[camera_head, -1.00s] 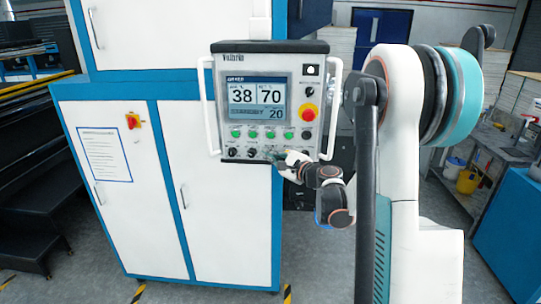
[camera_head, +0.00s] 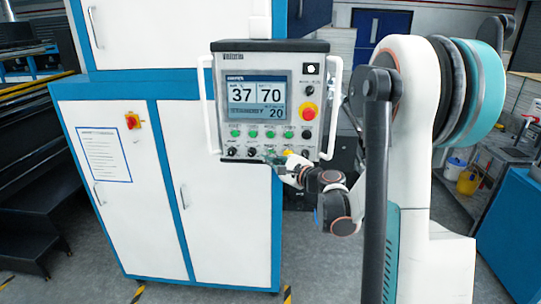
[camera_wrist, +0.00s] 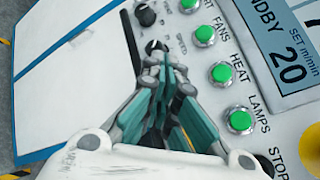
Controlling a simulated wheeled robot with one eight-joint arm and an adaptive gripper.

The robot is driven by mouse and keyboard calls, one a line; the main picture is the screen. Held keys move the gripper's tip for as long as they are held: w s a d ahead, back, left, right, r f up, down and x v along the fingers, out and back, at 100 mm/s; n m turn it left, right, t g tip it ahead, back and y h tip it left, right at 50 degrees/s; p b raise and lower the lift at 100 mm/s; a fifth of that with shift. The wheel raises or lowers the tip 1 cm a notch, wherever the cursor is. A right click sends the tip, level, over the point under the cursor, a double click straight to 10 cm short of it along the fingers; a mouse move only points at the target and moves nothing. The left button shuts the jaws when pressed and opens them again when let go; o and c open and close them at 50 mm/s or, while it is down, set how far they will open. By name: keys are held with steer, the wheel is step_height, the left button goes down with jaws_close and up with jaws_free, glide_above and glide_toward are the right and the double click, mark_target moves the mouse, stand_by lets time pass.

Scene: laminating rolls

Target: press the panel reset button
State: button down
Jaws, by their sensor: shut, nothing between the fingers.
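The control panel (camera_head: 222,128) hangs upright on the white cabinet, with a screen, a row of green buttons (camera_head: 252,134) and black knobs (camera_head: 231,152) below. No label that I can read says reset, so I cannot tell which control it is. My gripper (camera_head: 272,158) is shut and empty at the panel's lower edge, right of the second knob. In the wrist view its teal fingers (camera_wrist: 160,62) point at the panel face beside a black knob (camera_wrist: 157,47); whether they touch is unclear. The fingers and wrist hide part of the lower row.
A red emergency stop (camera_head: 308,112) on yellow sits at the panel's right, above a black button (camera_head: 306,134). Green buttons marked heat (camera_wrist: 221,73) and lamps (camera_wrist: 239,121) lie right of my fingers. White handles (camera_head: 208,105) flank the panel.

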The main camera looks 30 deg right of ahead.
steer(key=s+a, duration=0.2)
steer(key=s, duration=0.1)
steer(key=shift+s+a+b, duration=0.1)
steer(key=shift+b, duration=0.25)
stand_by(0.6)
